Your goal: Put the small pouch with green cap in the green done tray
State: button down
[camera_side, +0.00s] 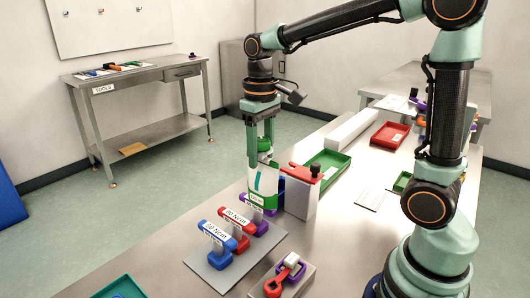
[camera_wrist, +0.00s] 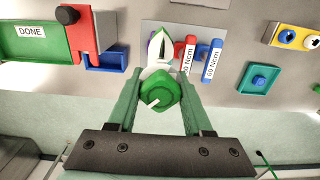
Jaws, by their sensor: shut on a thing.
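The small pouch is white and green with a green cap. The green done tray (camera_side: 322,181) lies behind the block in the side view. In the wrist view the tray (camera_wrist: 28,48) carries a DONE label at upper left. Whether the pouch's bottom touches the table is unclear.
The white and red block (camera_side: 302,198) with a black knob stands between pouch and tray. A blue part (camera_wrist: 108,61) adjoins it. Labelled tools with blue (camera_side: 212,253), red and purple handles stand on a grey plate. A red tray (camera_side: 390,135) lies farther back.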

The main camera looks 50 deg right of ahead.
dwell(0.3)
jog(key=w+d+r, duration=0.1)
jog(key=d+r, duration=0.2)
jog(key=d, duration=0.7)
jog(key=w+d+r, duration=0.1)
jog(key=d+r, duration=0.1)
jog(key=d, duration=0.7)
jog(key=w+d+r, duration=0.2)
jog(key=d+r, duration=0.1)
jog(key=d, duration=0.7)
notch_tip(320, 180, down, 20)
jog(key=shift+s+r, duration=0.2)
jog(key=shift+r, duration=0.05)
jog(key=shift+f, duration=0.1)
jog(key=shift+c, duration=1.6)
grip_release()
